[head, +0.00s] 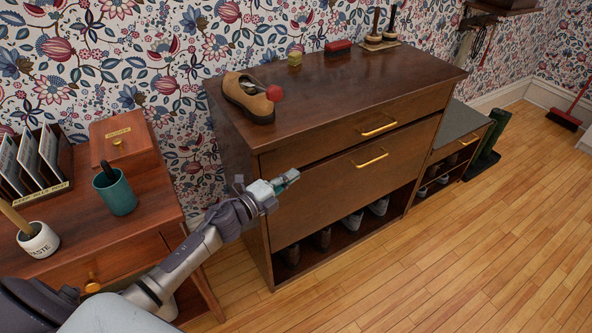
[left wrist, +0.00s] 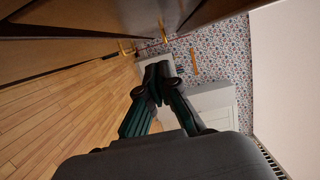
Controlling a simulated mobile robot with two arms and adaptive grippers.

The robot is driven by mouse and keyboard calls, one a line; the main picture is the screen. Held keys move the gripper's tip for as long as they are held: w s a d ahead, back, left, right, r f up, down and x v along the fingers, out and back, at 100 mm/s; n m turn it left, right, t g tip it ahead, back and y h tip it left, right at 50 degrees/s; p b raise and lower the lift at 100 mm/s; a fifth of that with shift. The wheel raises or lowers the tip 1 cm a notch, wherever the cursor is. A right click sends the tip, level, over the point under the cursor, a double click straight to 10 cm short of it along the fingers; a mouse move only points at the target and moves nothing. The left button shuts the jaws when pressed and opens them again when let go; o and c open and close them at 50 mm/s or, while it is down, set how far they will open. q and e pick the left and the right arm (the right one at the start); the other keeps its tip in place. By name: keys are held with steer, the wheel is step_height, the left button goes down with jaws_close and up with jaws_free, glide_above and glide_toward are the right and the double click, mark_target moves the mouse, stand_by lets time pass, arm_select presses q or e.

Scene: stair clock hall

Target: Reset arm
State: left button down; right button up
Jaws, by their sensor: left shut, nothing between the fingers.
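My left arm reaches in from the lower left in the head view. My left gripper (head: 287,180) hangs in the air in front of the left part of the dark wooden shoe cabinet (head: 335,178), below its top. In the left wrist view its two fingers (left wrist: 155,80) come together at the tips, with nothing held between them. My right gripper is in neither view.
On the cabinet top are a brown shoe (head: 247,98), a yellow block (head: 295,59) and a red brush (head: 338,47). A side table at left bears a teal cup (head: 115,192) and a white pot (head: 39,240).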

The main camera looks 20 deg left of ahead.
arm_select(q)
steer(key=v, duration=0.6)
steer(key=s+a+f+n+g+y+p, duration=0.15)
steer(key=s+f+n, duration=0.3)
steer(key=f, duration=0.55)
steer(key=s+a+f+n+g+y+p, duration=0.1)
steer(key=s+f+n+g+y, duration=0.4)
steer(key=f, duration=0.6)
steer(key=s+a+f+n+p, duration=0.15)
steer(key=s+f+n, duration=0.25)
steer(key=s+f, duration=0.45)
steer(key=s+d+f+n+g, duration=0.2)
steer(key=s+f, duration=0.3)
steer(key=s, duration=0.4)
steer(key=s+d+f+n+g+p, duration=0.1)
steer(key=s+d+f+n+g, duration=0.1)
steer(key=s, duration=0.7)
steer(key=s+d+f+n+g, duration=0.2)
steer(key=s+d+f+g, duration=0.2)
steer(key=s+f, duration=0.4)
steer(key=shift+s+n+g, duration=0.35)
steer(key=shift+s+g, duration=0.2)
steer(key=shift+s, duration=0.35)
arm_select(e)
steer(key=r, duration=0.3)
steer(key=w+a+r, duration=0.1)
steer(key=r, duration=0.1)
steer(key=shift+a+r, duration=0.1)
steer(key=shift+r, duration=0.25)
